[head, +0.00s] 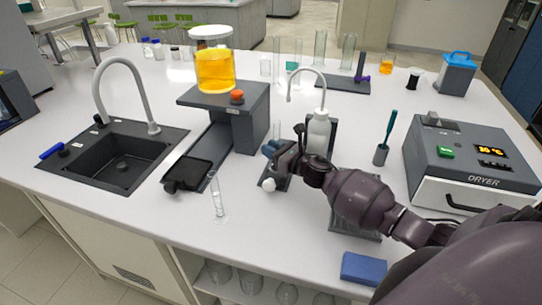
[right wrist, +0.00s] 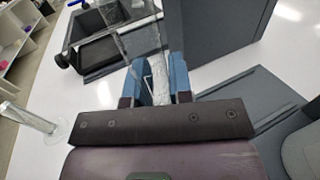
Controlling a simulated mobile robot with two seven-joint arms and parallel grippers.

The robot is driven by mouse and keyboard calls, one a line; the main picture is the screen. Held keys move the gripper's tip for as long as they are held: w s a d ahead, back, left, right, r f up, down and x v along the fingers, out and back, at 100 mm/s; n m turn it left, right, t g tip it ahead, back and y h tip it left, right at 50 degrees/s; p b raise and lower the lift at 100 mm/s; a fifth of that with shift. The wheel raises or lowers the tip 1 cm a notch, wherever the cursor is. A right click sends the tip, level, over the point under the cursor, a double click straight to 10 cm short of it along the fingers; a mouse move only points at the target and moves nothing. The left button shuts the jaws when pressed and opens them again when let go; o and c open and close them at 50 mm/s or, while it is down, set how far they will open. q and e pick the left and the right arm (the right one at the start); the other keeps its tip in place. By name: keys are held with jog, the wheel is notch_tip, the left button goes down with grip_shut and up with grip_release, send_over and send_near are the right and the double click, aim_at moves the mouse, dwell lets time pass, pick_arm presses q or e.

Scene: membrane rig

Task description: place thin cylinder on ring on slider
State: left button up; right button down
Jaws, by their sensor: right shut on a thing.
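My right gripper (head: 270,149) has blue fingertips and is shut on a clear glass cylinder (head: 277,131). In the right wrist view, the fingers (right wrist: 158,82) grip this cylinder (right wrist: 137,48), which extends up past them. Another thin glass cylinder (head: 216,193) with a foot stands upright on the bench, left of the gripper; it shows at the left in the right wrist view (right wrist: 32,119). A dark low piece with a white knob (head: 268,185) lies below the gripper and may be the slider. I cannot make out a ring. My left gripper is not in view.
A grey stand (head: 258,118) carrying a yellow beaker (head: 215,72) is just left of the gripper. A white bottle (head: 319,134) stands close on the right. A black tray (head: 190,173), sink (head: 118,160), dryer (head: 467,158) and blue block (head: 364,268) surround it.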

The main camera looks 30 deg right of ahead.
jog(key=shift+f, duration=1.15)
jog(key=shift+f+b, duration=0.15)
jog(key=shift+b, duration=0.15)
jog(key=c, duration=1)
grip_release()
jog(key=shift+r, duration=0.25)
jog(key=v, duration=1)
jog(key=shift+s+d+f+b, duration=0.1)
jog(key=shift+s+b, duration=0.15)
jog(key=shift+b, duration=0.1)
jog(key=shift+s+d, duration=0.2)
jog(key=shift+s, duration=0.5)
